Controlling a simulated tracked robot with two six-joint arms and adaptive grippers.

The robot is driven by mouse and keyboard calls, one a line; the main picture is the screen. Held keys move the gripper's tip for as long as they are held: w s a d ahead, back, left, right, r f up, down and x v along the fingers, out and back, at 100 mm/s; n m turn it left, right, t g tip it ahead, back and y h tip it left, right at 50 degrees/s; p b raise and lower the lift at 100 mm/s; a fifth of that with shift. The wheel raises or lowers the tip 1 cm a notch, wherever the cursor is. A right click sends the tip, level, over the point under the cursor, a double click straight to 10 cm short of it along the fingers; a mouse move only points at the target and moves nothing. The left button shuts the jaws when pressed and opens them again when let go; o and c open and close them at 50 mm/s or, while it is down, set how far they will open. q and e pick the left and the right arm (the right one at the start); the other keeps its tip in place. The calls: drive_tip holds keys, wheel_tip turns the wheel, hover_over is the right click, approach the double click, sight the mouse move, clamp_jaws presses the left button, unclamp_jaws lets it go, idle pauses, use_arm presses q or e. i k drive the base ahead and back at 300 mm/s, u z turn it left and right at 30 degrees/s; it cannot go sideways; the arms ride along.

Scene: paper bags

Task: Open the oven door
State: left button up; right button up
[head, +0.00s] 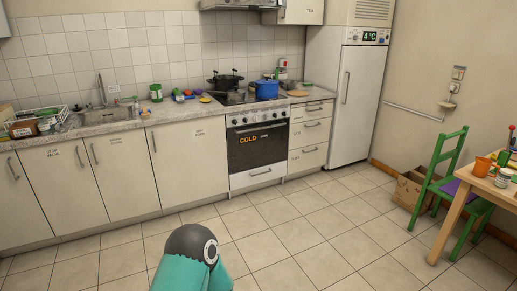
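The oven (258,143) is built into the counter run at the back, left of the fridge. Its dark glass door bears the word "COLD" and looks shut. A light handle bar (260,128) runs along the top of the door, under a row of knobs (257,117). Part of one of my arms, teal with a dark joint, shows at the bottom centre, well apart from the oven. Neither of my grippers shows.
Open tiled floor (295,225) lies before the oven. A tall white fridge (350,95) stands to its right. A green chair (440,175), a wooden table (485,190) and a cardboard box (408,190) are at the right. A black pot and a blue pot (266,90) sit on the hob.

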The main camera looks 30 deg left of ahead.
sight(250, 146)
drive_tip(key=u, duration=0.15)
drive_tip(key=i, duration=0.5)
drive_tip(key=u, duration=0.6)
drive_tip(key=i, duration=1.6)
drive_tip(key=u, duration=0.7)
drive_tip(key=i, duration=2.8)
drive_tip(key=z, duration=0.2)
